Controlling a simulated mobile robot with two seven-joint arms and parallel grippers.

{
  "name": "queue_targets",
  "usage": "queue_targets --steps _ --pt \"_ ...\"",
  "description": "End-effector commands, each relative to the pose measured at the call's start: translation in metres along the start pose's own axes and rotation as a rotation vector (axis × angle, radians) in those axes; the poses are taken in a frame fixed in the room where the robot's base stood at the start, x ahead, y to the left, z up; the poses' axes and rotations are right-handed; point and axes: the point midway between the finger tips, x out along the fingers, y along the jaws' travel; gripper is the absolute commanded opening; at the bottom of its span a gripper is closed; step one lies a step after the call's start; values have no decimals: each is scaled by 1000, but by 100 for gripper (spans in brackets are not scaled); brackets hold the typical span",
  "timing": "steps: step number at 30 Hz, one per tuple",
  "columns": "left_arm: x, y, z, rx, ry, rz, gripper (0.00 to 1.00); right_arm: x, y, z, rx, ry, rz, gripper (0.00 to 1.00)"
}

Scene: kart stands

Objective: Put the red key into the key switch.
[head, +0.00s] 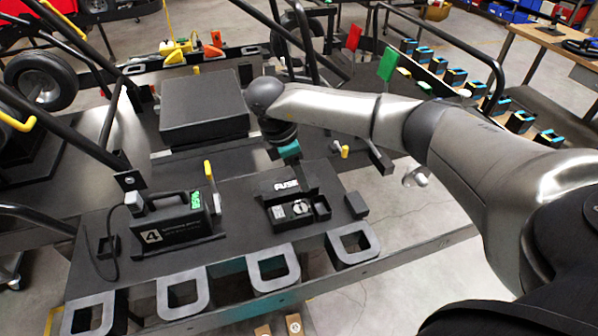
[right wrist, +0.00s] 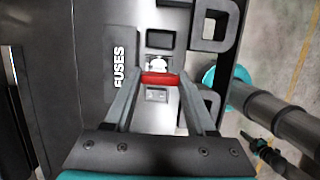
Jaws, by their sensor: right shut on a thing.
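My right gripper (head: 304,184) reaches down over the black fuse box on the kart deck. In the right wrist view its two fingers (right wrist: 160,82) are shut on the red key (right wrist: 160,79), which lies crosswise between the tips. A silver-white round part, which looks like the key switch (right wrist: 158,62), shows just beyond the key and is partly covered by it. In the head view the switch (head: 301,207) sits in the tray of the box, just in front of the fingers. Whether the key touches the switch cannot be told.
A black lid marked FUSES (right wrist: 119,57) lies beside the switch. A black box with handle and number 4 (head: 172,222) stands to the left. A small black block (head: 356,205) is at the right. Grey square loops (head: 272,268) line the front edge.

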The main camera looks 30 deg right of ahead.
Motion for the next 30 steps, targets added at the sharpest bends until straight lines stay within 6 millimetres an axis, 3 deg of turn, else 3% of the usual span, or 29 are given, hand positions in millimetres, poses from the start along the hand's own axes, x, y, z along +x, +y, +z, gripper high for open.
queue_targets --steps 18,30 --pt "38 0 3 -1 1 -1 0 51 0 -15 -1 1 -1 3" --pt "41 0 3 -1 1 -1 0 56 0 -16 -1 1 0 3"
